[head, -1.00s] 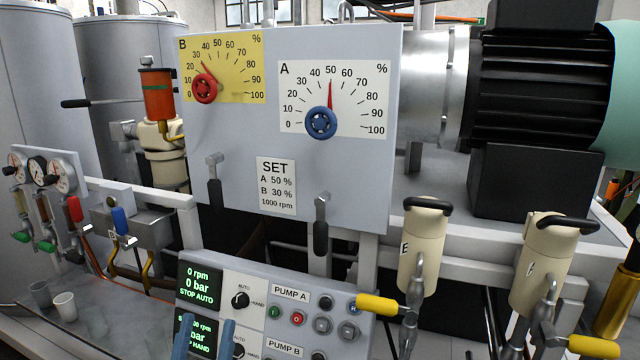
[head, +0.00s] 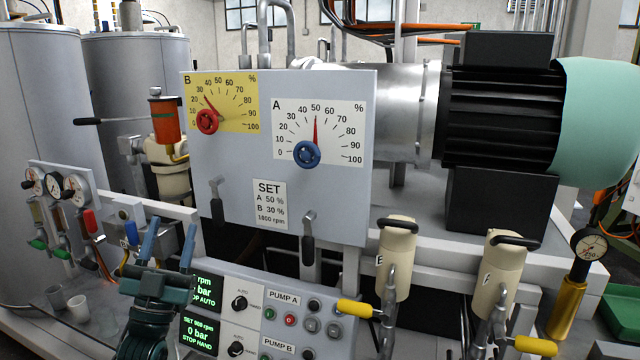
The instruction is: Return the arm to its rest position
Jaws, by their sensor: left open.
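My left gripper (head: 168,236) stands at the lower left of the head view with its two blue fingers pointing up and spread apart. It is open, with nothing between the fingers. It is in front of the left edge of the pump control panel (head: 252,312) and covers part of its displays. The dial plate (head: 240,150) is above and behind it, apart from the gripper. The red knob (head: 207,121) of dial B points near 30, and the blue knob (head: 307,154) of dial A points near 50. My right gripper is not in view.
Gauges (head: 55,186) with small valves are at the left, and two cups (head: 77,306) stand on the bench below. Cream cylinders E (head: 396,262) and F (head: 502,270) with yellow-handled levers are at the right. A black motor (head: 500,105) is behind.

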